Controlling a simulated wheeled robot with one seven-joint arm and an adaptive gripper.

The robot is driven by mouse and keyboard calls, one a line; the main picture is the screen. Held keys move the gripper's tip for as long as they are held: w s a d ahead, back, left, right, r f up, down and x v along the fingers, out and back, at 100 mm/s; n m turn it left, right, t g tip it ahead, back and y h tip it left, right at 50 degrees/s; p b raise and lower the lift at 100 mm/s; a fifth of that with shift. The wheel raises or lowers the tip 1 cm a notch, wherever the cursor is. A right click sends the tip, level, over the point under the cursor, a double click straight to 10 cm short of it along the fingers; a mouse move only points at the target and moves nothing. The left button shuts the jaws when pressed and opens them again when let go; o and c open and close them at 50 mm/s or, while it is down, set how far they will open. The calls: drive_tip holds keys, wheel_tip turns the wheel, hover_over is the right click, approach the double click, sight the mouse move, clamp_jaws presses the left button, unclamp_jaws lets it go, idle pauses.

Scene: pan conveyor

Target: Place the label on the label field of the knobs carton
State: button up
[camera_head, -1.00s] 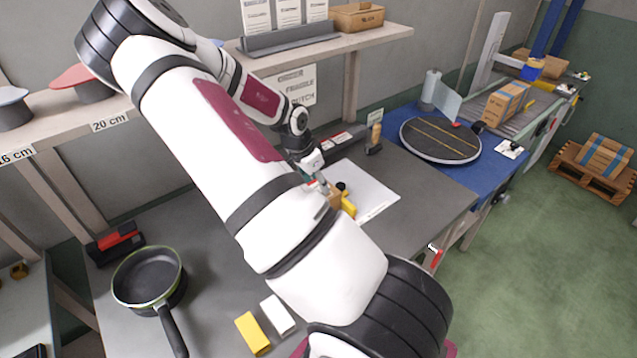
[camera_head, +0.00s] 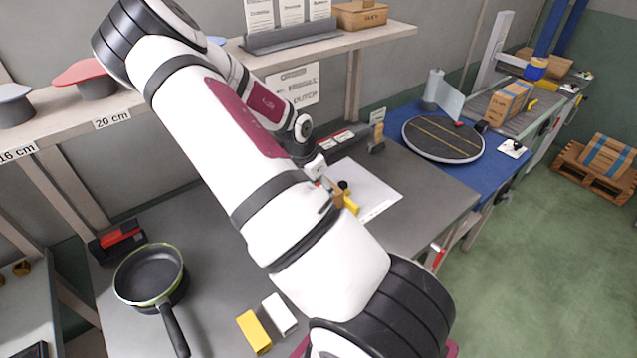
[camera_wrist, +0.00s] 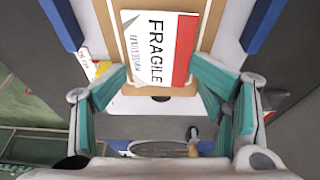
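A white label (camera_wrist: 160,48) with a red band and the word FRAGILE shows in the wrist view, face toward the camera and slightly turned. It lies over a brown surface (camera_wrist: 214,12), which may be the carton; its name is not readable. My gripper (camera_wrist: 160,75) has two teal-padded fingers standing apart, one at each side of the label's lower end. I cannot tell whether they touch the label or the brown piece. In the head view my gripper (camera_head: 322,183) is low over the table beside a small brown piece (camera_head: 338,199); my forearm hides much of this area.
A white sheet (camera_head: 375,192) and a yellow item (camera_head: 351,205) lie near my gripper. A wooden-handled stand (camera_head: 376,140) is behind. A pan (camera_head: 150,270) sits at the left, with yellow (camera_head: 253,332) and white blocks (camera_head: 279,313) in front. A round turntable (camera_head: 442,139) stands right.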

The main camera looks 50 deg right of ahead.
drive_tip(key=shift+a+f, duration=0.15)
drive_tip(key=shift+a, duration=0.1)
drive_tip(key=d+v, duration=0.1)
drive_tip(key=v, duration=1.2)
drive_tip(key=a+r+n+t+y, duration=0.1)
drive_tip(key=a+r+n+y, duration=0.3)
drive_tip(key=a, duration=0.6)
drive_tip(key=a+r+n+t+y, duration=0.1)
drive_tip(key=a+r+n+t, duration=0.1)
drive_tip(key=a+r+n, duration=0.6)
drive_tip(key=s+a+r+n+t+h, duration=0.1)
drive_tip(key=s+a+r+n+t, duration=0.2)
drive_tip(key=s+a+r+n, duration=0.5)
drive_tip(key=shift+s+a+r+n+t, duration=0.35)
drive_tip(key=shift+s+a+r, duration=1.05)
drive_tip(key=shift+s+a, duration=1.15)
drive_tip(key=shift+s+d, duration=0.15)
